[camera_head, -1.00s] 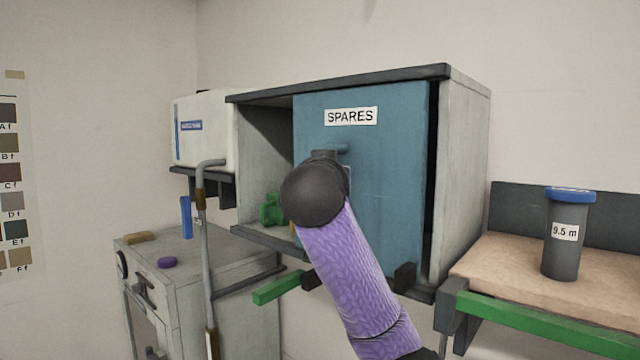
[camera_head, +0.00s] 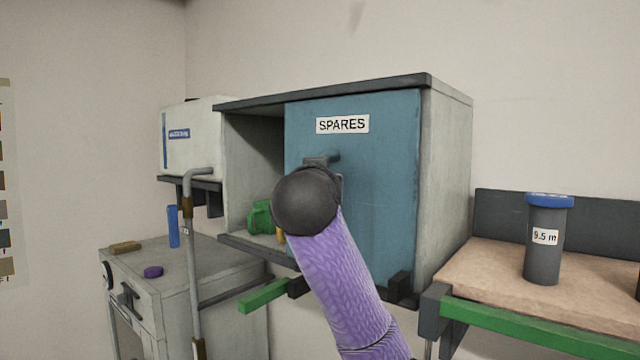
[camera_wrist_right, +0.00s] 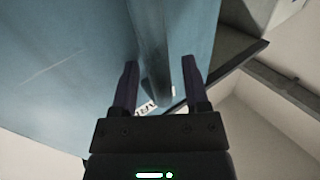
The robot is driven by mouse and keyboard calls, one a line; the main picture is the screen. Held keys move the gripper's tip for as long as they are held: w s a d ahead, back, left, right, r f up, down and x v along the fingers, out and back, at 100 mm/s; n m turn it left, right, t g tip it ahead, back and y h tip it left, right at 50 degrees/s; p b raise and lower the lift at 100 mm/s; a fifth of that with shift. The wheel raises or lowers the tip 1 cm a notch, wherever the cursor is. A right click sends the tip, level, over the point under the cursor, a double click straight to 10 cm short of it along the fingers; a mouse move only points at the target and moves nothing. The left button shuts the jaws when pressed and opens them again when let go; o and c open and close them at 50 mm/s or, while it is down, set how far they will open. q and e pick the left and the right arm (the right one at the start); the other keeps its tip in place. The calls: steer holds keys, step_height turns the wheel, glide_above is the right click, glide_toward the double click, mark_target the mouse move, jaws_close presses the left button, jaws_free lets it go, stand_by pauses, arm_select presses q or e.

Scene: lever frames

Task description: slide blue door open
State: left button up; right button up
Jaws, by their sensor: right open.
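The blue door (camera_head: 385,180) covers the right part of the SPARES cabinet and its right edge meets the cabinet's right side wall. The left part of the cabinet is open. In the head view, my dark wrist and purple arm hide most of the handle and gripper. My left gripper is not in view.
A green object (camera_head: 260,217) sits in the cabinet's open left part. A grey pipe (camera_head: 190,260) stands left of the cabinet, before a grey unit (camera_head: 225,262). A blue-lidded canister (camera_head: 545,245) stands on the shelf (camera_head: 490,262) at right.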

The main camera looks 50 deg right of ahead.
steer(key=b+v, duration=0.3)
steer(key=v, duration=0.7)
